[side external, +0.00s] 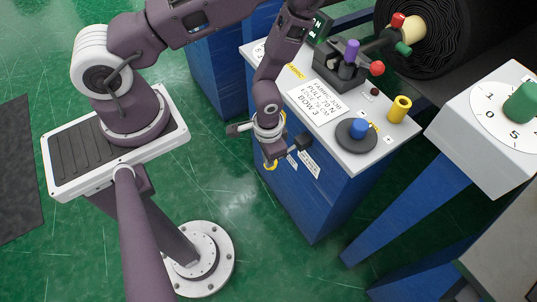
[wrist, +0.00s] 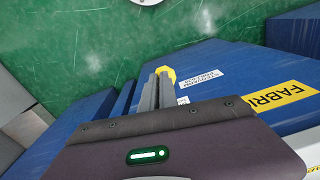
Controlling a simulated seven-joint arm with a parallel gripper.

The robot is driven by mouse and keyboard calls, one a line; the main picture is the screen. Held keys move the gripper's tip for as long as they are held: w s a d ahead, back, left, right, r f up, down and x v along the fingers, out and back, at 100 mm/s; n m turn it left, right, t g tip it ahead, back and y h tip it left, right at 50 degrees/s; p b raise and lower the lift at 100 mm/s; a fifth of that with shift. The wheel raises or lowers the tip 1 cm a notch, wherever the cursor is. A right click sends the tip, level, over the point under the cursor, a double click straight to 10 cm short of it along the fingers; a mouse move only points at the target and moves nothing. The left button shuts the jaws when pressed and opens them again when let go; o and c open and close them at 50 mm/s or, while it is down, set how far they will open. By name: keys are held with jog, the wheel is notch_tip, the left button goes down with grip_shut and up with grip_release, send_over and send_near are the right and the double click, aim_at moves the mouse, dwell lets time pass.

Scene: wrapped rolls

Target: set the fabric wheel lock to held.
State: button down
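My gripper (side external: 270,156) points down beside the front face of the blue fabric cabinet (side external: 312,200). In the wrist view, the two grey fingers of my gripper (wrist: 156,88) lie close together and look shut. A yellow round part (wrist: 168,74) shows right at the fingertips and is partly hidden by them. In the side view the yellow part (side external: 270,166) shows just below the gripper. I cannot tell whether the fingers touch it, or read a lock setting. Small white labels (side external: 309,164) sit beside it, too small to read.
The cabinet's white top (side external: 340,145) carries a job card (side external: 321,100), a blue knob (side external: 358,129), a yellow cylinder (side external: 399,109) and a lever block (side external: 341,72). A black roll (side external: 428,45) stands behind. A dial box (side external: 490,125) is at right. Green floor in front is clear.

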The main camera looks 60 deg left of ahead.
jog(key=shift+s+a+f, duration=0.15)
jog(key=shift+f, duration=0.2)
jog(key=shift+r, duration=0.35)
notch_tip(320, 180, up, 7)
jog(key=shift+d, duration=0.2)
jog(key=w+a+r+n+t, duration=0.1)
jog(key=w+r+t, duration=0.1)
jog(key=r, duration=0.9)
jog(key=w+a+r+t, duration=0.1)
jog(key=r, duration=1)
jog(key=s+a+r+t, duration=0.1)
jog(key=s+r+t, duration=0.1)
jog(key=s+r, duration=1)
jog(key=shift+s+r, duration=0.15)
jog(key=shift+r, duration=0.45)
